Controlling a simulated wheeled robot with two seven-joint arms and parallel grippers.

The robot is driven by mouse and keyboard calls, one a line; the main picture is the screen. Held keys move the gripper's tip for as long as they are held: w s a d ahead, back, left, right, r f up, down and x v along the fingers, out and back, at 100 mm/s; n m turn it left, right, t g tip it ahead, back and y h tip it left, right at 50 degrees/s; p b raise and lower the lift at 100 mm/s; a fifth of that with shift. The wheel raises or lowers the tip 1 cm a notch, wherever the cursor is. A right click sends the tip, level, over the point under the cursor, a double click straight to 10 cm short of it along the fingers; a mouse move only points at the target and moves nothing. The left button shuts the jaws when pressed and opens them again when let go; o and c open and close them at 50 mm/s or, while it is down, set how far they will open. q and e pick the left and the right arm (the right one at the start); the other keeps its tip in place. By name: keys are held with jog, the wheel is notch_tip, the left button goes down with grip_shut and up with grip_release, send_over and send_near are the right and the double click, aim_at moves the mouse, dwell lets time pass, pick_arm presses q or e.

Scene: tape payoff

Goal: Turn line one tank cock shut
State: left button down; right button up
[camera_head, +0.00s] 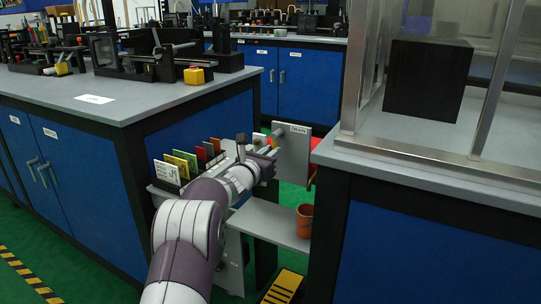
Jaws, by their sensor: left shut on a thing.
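My left arm reaches up from the bottom of the view. Its gripper (270,143) is at the left edge of an upright grey panel (294,154) that bears a small white label. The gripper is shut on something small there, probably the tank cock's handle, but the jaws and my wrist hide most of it. A bit of red shows close by the jaws. My right gripper is not in view.
Coloured cards (187,162) stand in a rack left of my wrist. A brown cup (305,221) stands on a low grey shelf (268,222). Benches flank the gap: one with machines (95,92) at left, one with a framed glass enclosure (410,155) at right. A yellow step (283,286) is below.

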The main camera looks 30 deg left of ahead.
pick_arm(q)
jog(key=c, duration=1.1)
grip_release()
jog(key=s+p, duration=0.1)
jog(key=s, duration=0.5)
jog(key=s+p, duration=0.1)
jog(key=s, duration=0.5)
jog(key=shift+s+a+p, duration=0.2)
jog(key=shift+s+p, duration=0.15)
jog(key=shift+p, duration=0.05)
